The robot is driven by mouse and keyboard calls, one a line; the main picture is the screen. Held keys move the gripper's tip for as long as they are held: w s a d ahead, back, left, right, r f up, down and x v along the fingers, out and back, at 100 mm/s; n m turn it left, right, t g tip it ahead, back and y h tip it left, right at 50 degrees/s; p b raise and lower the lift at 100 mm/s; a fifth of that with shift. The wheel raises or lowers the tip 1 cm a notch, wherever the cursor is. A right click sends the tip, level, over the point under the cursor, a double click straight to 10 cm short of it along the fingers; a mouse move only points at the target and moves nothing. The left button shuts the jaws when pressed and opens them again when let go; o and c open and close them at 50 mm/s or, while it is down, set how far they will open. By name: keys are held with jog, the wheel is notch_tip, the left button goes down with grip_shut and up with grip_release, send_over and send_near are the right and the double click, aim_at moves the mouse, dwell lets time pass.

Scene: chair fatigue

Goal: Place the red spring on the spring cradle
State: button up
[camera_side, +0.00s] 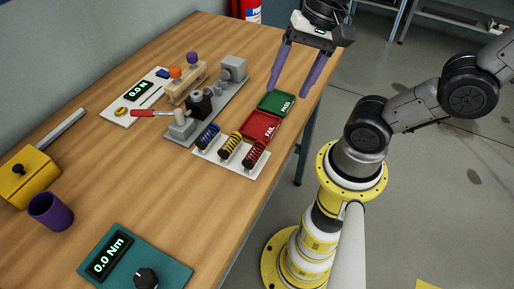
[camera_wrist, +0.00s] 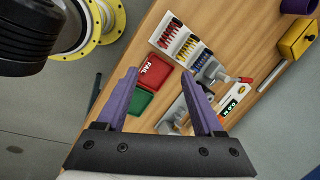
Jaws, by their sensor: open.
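The red spring (camera_side: 255,153) lies at the right end of a white rack (camera_side: 232,162), beside a yellow spring (camera_side: 230,143) and a blue spring (camera_side: 208,136). The red spring also shows in the wrist view (camera_wrist: 169,33). A grey bench fixture (camera_side: 232,98) with a black block and a red-handled lever stands behind the rack. I cannot tell for sure which part is the spring cradle. My gripper (camera_side: 288,93) is open and empty, with purple fingers, above the table near the green tray. In the wrist view my gripper (camera_wrist: 160,73) is apart from the springs.
A red FAIL tray (camera_side: 262,127) and a green PASS tray (camera_side: 277,103) lie right of the fixture. A force display (camera_side: 138,93) and a wooden block with knobs (camera_side: 186,82) stand left. A purple cup (camera_side: 50,210), yellow box and teal torque panel (camera_side: 135,262) are nearer. The table's middle is clear.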

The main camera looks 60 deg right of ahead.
aim_at(257, 146)
jog(key=w+a+f+m, duration=0.1)
jog(key=f+m, duration=0.1)
jog(key=f, duration=0.2)
jog(key=w+a+f+m+g+y, duration=0.1)
jog(key=a+f+m, duration=0.1)
jog(key=f, duration=0.3)
jog(key=w+a+f+m+g+y, duration=0.1)
jog(key=w+a+f+m, duration=0.1)
jog(key=f, duration=0.3)
jog(key=shift+a+f, duration=0.15)
jog(key=shift+a, duration=0.05)
grip_shut()
